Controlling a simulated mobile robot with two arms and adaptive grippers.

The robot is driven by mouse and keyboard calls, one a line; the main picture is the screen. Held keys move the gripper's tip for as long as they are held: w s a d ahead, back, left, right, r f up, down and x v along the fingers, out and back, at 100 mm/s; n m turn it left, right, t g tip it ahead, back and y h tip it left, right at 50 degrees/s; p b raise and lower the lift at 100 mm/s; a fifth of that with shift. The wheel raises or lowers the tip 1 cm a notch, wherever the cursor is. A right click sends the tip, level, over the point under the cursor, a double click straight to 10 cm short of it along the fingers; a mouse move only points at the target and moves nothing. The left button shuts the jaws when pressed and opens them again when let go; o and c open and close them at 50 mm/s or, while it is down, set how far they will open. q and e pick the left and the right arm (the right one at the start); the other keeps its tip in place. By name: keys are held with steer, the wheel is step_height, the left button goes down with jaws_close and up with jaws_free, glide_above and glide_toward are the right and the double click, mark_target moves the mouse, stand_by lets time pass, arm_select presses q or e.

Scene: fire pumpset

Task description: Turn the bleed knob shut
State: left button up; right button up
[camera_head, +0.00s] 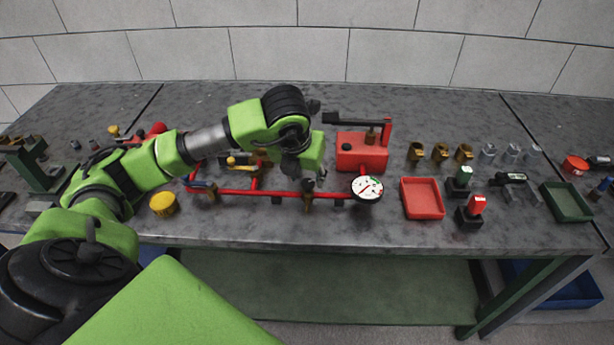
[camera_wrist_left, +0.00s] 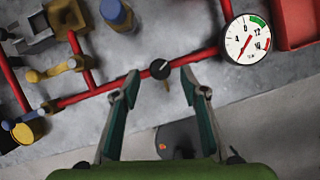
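The bleed knob is a small black knob (camera_wrist_left: 160,69) with a pale pointer line, on the red pipe (camera_wrist_left: 103,91) in the left wrist view. In the head view the dark knob (camera_head: 308,184) shows just below my left gripper (camera_head: 303,170), above a brass fitting. In the left wrist view my left gripper (camera_wrist_left: 160,74) is open, with one green-padded finger on each side of the knob. Gaps show between the fingers and the knob, and nothing is held. A white pressure gauge (camera_wrist_left: 246,39) sits right of the knob. My right gripper is not in view.
A red pump box (camera_head: 361,152) with a black lever stands behind the gauge. A red tray (camera_head: 422,198), brass and steel fittings, and a green tray (camera_head: 567,201) lie to the right. A yellow cap (camera_head: 163,204) lies left. The bench's front edge is close below the pipe.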

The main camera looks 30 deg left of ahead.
mark_target(308, 186)
arm_select(q)
steer(key=shift+w+f, duration=0.2)
steer(key=shift+f, duration=0.35)
steer(key=shift+w+a+f, duration=0.1)
steer(key=shift+f, duration=0.15)
steer(key=shift+w+f, duration=0.1)
steer(key=shift+f, duration=0.2)
steer(key=c, duration=1.1)
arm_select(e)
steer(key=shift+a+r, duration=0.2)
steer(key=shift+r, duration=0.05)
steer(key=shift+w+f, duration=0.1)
